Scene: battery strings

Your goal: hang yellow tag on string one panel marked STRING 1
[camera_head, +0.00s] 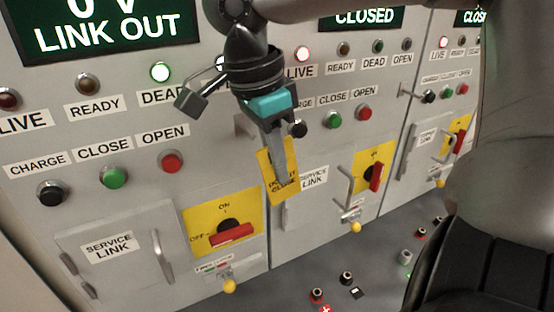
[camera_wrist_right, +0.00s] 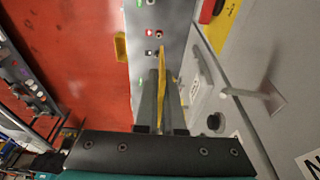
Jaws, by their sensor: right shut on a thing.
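My right gripper (camera_head: 279,165) hangs down in front of the panels, near the seam between the left and middle ones. It is shut on a yellow tag (camera_head: 286,190) with black print, partly covered by the fingers. In the right wrist view the tag (camera_wrist_right: 168,72) shows edge-on at the fingers (camera_wrist_right: 161,100). The left panel (camera_head: 130,190) reads LINK OUT, with its green DEAD lamp (camera_head: 160,72) lit. The middle panel (camera_head: 330,215) reads CLOSED, with its red LIVE lamp (camera_head: 303,54) lit. No STRING 1 marking is legible. My left gripper is out of view.
A dark padlock-like piece (camera_head: 192,103) shows beside my right wrist; its attachment is unclear. The left panel's red switch handle (camera_head: 232,233) lies level at OFF. A door handle (camera_head: 162,256) and yellow knobs stick out below. A grey surface with buttons (camera_head: 317,294) lies in front.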

